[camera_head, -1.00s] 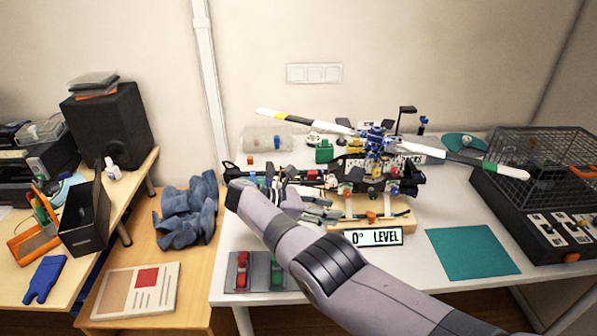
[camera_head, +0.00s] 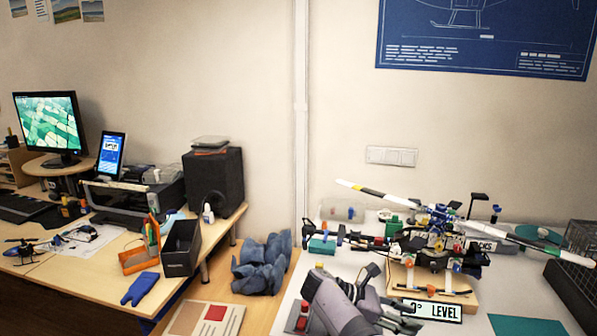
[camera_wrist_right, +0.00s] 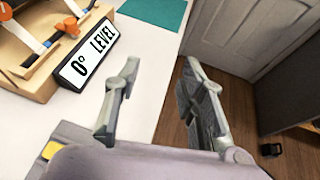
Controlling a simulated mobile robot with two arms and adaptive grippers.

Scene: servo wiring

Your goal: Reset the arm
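My right arm comes in at the bottom of the head view, in front of the white table. Its gripper (camera_head: 398,314) is small and partly hidden there, beside the "0° LEVEL" sign (camera_head: 433,310). In the right wrist view the gripper (camera_wrist_right: 160,72) has its two fingers spread wide, with nothing between them. They hang over the table's edge and the floor, and the sign (camera_wrist_right: 88,55) is to their left. The helicopter rotor model (camera_head: 440,235) stands behind the gripper on its wooden base (camera_head: 465,298). My left gripper is in neither view.
A teal mat (camera_head: 525,326) lies right of the sign. A wire cage (camera_head: 580,250) stands at the far right. A blue-grey cloth (camera_head: 262,265) and a booklet (camera_head: 208,318) lie left of the table. Brown floor (camera_wrist_right: 178,120) is open beyond the table's edge.

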